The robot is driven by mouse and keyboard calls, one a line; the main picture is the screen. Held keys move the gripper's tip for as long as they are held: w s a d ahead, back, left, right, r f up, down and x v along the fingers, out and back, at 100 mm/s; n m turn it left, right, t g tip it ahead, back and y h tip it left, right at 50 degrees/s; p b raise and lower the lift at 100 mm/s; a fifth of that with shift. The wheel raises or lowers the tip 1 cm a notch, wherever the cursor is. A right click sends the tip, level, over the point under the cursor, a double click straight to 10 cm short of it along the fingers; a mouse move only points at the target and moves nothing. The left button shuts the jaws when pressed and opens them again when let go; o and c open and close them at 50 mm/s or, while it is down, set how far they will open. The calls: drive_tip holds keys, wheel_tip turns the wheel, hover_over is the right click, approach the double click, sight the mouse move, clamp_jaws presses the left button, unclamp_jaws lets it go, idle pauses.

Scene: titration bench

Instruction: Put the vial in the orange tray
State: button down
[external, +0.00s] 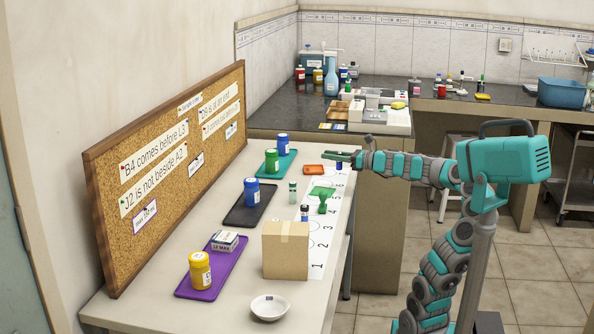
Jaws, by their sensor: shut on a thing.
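My gripper (342,157) is at the far right edge of the white table, just right of the orange tray (314,169). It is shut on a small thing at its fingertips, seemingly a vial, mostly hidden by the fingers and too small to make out. The small flat orange tray lies on the table at its far end and looks empty.
A cardboard box (285,250) and a white bowl (270,307) stand at the near end. Purple (215,282), black (243,216) and teal (264,167) trays hold jars along the corkboard (165,160).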

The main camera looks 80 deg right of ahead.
drive_tip(key=s, duration=0.2)
drive_tip(key=b, duration=0.1)
hover_over(306, 169)
drive_tip(key=shift+a+f, duration=0.1)
drive_tip(key=shift+f, duration=0.65)
drive_tip(key=shift+a+f+b, duration=0.1)
drive_tip(key=shift+f+b, duration=0.65)
drive_tip(key=shift+f, duration=0.95)
drive_tip(key=shift+f, duration=0.15)
drive_tip(key=c, duration=0.6)
unclamp_jaws()
drive_tip(key=shift+s+r, duration=0.1)
drive_tip(key=shift+r, duration=0.15)
drive_tip(key=s, duration=0.4)
drive_tip(key=s+a, duration=0.1)
drive_tip(key=s, duration=0.2)
drive_tip(key=s+a+p, duration=0.1)
drive_tip(key=s, duration=0.3)
drive_tip(key=shift+s, duration=0.35)
